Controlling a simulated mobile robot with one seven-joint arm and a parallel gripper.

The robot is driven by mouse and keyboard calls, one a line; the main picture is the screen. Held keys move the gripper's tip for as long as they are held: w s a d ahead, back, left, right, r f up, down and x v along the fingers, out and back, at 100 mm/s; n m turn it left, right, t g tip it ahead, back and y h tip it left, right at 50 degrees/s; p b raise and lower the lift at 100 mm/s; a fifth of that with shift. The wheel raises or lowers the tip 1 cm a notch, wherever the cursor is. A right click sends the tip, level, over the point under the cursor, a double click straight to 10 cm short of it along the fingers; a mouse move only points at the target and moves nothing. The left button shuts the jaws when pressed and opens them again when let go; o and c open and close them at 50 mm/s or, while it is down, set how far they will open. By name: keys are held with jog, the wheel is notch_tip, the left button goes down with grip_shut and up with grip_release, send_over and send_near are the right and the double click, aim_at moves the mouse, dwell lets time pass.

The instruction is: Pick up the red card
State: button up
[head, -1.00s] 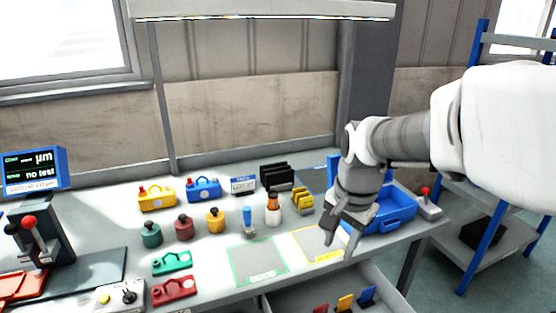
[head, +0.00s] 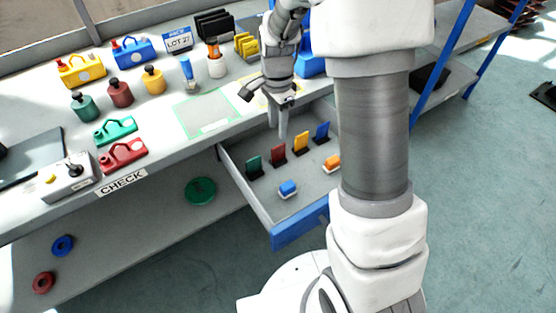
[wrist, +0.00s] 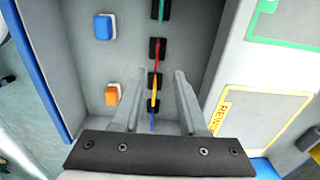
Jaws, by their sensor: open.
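The red card (head: 278,154) stands upright in a dark holder in the open drawer, between the green card (head: 254,165) and the yellow card (head: 300,141). In the wrist view the red card (wrist: 160,48) shows as a thin edge beyond my fingertips. My gripper (head: 278,132) points down above the drawer, open and empty. In the wrist view, the yellow card (wrist: 154,90) appears between the fingers of my gripper (wrist: 163,75), and the blue card (wrist: 152,122) appears nearer the palm. The blue card (head: 322,131) is at the row's right end.
The drawer (head: 263,212) also holds a blue block (head: 288,189) and an orange block (head: 332,163). The worktop above carries a red part (head: 122,155), a green part (head: 115,130) and several weights and tools. The worktop's front edge is close to my gripper.

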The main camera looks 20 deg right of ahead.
aim_at(278, 146)
jog(key=f+b, duration=0.1)
jog(key=f, duration=0.1)
jog(key=f+b, duration=0.1)
jog(key=f, duration=0.5)
jog(key=shift+s+f+b, duration=0.25)
jog(key=shift+s+b, duration=0.05)
jog(key=shift+b, duration=0.1)
jog(key=shift+r, duration=0.1)
grip_shut()
dwell(0.9)
